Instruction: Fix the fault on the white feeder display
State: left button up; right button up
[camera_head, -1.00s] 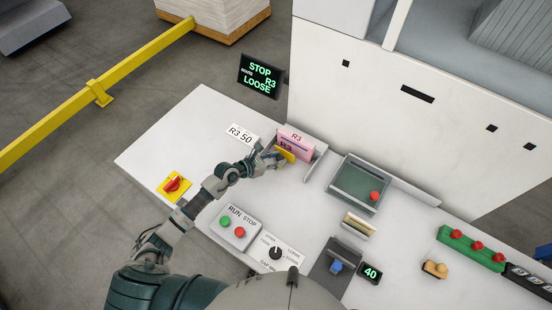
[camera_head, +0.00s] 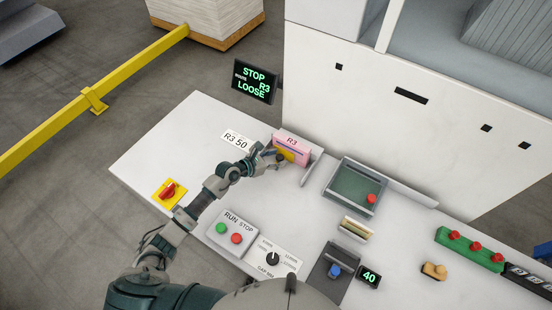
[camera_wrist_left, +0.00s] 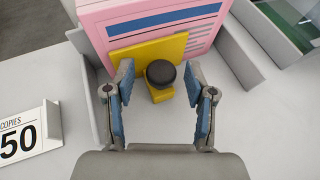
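The display (camera_head: 255,81) on the white feeder reads "STOP R3 LOOSE" in green letters. My left gripper (camera_head: 271,158) is at the pink R3 stack (camera_head: 292,144). In the left wrist view the gripper (camera_wrist_left: 160,100) is open, its blue-padded fingers on either side of a black round knob (camera_wrist_left: 160,73). The knob sits on a yellow plate (camera_wrist_left: 174,48) standing against the front of the pink stack (camera_wrist_left: 150,22). A gap shows between the fingers and the knob. My right gripper is not in view.
The bench also holds a red switch on yellow (camera_head: 169,192), a RUN/STOP box (camera_head: 232,232), a gap dial (camera_head: 274,259), a green tray (camera_head: 357,187) and a "40" readout (camera_head: 369,276). A yellow rail (camera_head: 90,100) runs at left.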

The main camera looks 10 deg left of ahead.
pick_arm(q)
jog(key=v, duration=1.2)
jog(key=shift+f, duration=0.1)
